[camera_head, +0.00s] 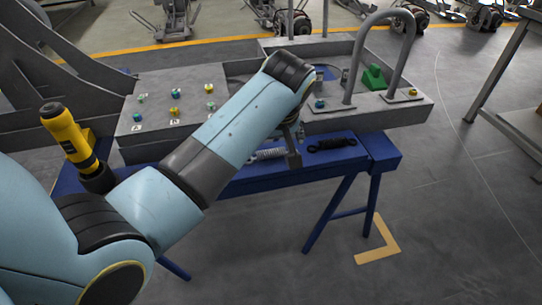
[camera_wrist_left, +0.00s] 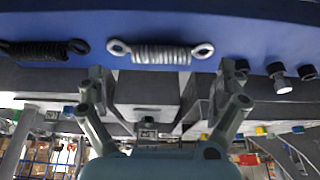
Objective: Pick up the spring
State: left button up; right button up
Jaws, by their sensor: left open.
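A silver coil spring (camera_head: 268,154) with a loop at each end lies on the blue bench (camera_head: 255,181), along its front strip. In the left wrist view the silver spring (camera_wrist_left: 160,53) lies ahead of and between the fingers, apart from them. A black spring (camera_head: 332,144) lies to its right on the same strip; it also shows in the left wrist view (camera_wrist_left: 42,49), at the left. My left gripper (camera_wrist_left: 162,88) is open and empty, its two fingers spread wider than the spring coil. In the head view my left gripper (camera_head: 290,148) is partly hidden behind my arm.
Behind the springs stands a grey chassis (camera_head: 405,112) with a curved handle (camera_head: 408,50), a green block (camera_head: 373,77) and coloured knobs. A yellow and black tool (camera_head: 68,135) stands at left.

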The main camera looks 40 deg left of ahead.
aim_at(271, 150)
pick_arm(q)
jog(key=x, duration=0.3)
jog(key=shift+f+b, duration=0.15)
jog(key=shift+b, duration=0.2)
jog(key=shift+s, duration=0.1)
jog(key=c, duration=1.3)
